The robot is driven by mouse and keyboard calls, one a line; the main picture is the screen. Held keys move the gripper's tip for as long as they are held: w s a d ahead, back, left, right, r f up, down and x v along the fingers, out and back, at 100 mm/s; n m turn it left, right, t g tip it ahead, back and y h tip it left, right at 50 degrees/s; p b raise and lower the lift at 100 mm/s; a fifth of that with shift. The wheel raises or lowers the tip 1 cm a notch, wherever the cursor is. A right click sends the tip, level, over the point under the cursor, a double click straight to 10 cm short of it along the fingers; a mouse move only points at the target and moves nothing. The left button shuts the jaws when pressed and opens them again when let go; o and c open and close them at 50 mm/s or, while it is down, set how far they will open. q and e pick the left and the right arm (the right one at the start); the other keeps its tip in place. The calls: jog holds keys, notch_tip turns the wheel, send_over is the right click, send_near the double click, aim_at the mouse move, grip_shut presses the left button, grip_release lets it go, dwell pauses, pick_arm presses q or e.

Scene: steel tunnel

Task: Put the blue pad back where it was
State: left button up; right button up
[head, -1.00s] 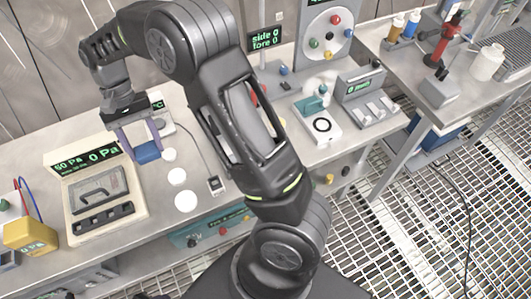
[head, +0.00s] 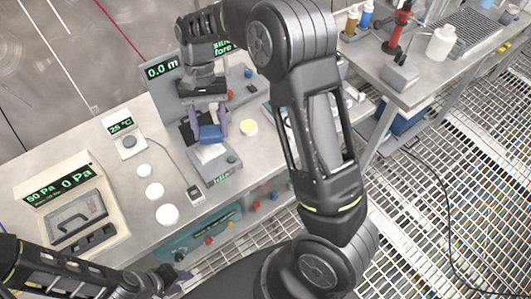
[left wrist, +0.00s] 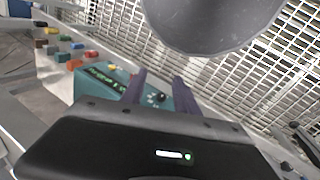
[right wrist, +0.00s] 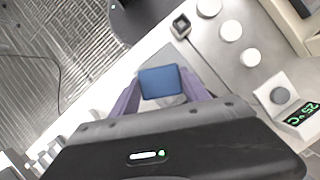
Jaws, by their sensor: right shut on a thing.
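The blue pad (head: 210,133) is between the purple fingers of my right gripper (head: 208,124), which is shut on it. In the head view the pad appears over a grey device (head: 217,170) with a green readout; I cannot tell whether they touch. The right wrist view shows the pad (right wrist: 161,81) between the fingertips, with a pale round shape partly hidden behind it. My left gripper (head: 178,279) is low in the head view, by the bench's front edge. In the left wrist view its two fingers (left wrist: 158,82) stand apart with nothing between them.
White discs (head: 155,190) lie on the bench left of the device. A temperature box (head: 127,143) and pressure case (head: 70,205) stand further left. A display panel (head: 165,88) stands behind.

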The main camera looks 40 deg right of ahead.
pick_arm(q)
jog(key=shift+o, duration=0.7)
pick_arm(e)
jog(key=shift+d, duration=0.2)
pick_arm(q)
jog(key=o, duration=0.4)
jog(key=shift+w+f+b, duration=0.15)
jog(key=shift+f+b, duration=0.6)
jog(key=shift+b, duration=0.1)
jog(key=shift+c, duration=0.2)
jog(key=shift+d+f+b, duration=0.1)
jog(key=shift+f+b, duration=0.4)
jog(key=shift+b, duration=0.05)
pick_arm(e)
jog(key=s+d+f+m+t+y, duration=0.1)
jog(key=s+d+m+t, duration=0.3)
jog(key=d+m, duration=0.8)
jog(key=shift+s+f+y, duration=0.4)
jog(key=shift+s+y, duration=0.3)
jog(key=shift+s, duration=0.2)
jog(key=shift+f, duration=3.1)
jog(key=shift+f, duration=1.9)
